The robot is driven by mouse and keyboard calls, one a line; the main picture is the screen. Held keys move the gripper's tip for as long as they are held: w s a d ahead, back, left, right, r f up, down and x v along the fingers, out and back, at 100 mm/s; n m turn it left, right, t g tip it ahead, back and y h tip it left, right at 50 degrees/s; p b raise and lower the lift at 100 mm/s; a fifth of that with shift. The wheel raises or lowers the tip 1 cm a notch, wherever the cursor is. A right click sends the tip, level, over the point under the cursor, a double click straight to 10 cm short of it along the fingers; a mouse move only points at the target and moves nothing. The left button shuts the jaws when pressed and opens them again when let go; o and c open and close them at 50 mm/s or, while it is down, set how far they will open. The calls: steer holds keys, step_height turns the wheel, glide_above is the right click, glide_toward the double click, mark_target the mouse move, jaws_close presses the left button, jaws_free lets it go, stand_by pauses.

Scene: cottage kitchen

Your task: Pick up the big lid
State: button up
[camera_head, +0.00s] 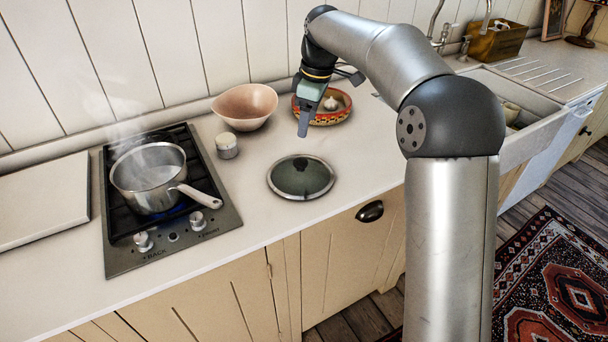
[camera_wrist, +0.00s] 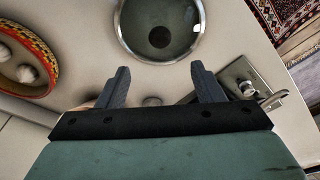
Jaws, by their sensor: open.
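The big lid (camera_head: 301,177) lies flat on the white counter, to the right of the stove. It is round, with dark green glass and a metal rim. In the wrist view the lid (camera_wrist: 184,22) is at the top, with a dark round knob (camera_wrist: 159,37) at its middle. My gripper (camera_head: 304,133) is above the counter, beyond the lid toward the wall. Its two fingers are spread and empty, as they also show in the wrist view (camera_wrist: 163,86). The lid lies ahead of the fingertips and does not touch them.
A steaming saucepan (camera_head: 150,178) stands on the lit stove (camera_head: 130,258). A pink bowl (camera_head: 245,106), a small lidded jar (camera_head: 227,146) and a patterned basket (camera_head: 323,117) holding garlic stand near the wall. A white board (camera_head: 42,205) lies left of the stove. The sink (camera_head: 535,130) is at right.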

glide_above(301, 161)
steer(key=f, duration=0.7)
steer(key=shift+s+d+f, duration=0.1)
steer(key=shift+d, duration=0.25)
steer(key=shift+a+f+p, duration=0.15)
steer(key=shift+f+p, duration=0.15)
steer(key=shift+f, duration=1.05)
steer(key=shift+a+f+p, duration=0.1)
steer(key=shift+f+p, duration=0.15)
steer(key=shift+f, duration=1.1)
steer(key=shift+c, duration=0.3)
jaws_close()
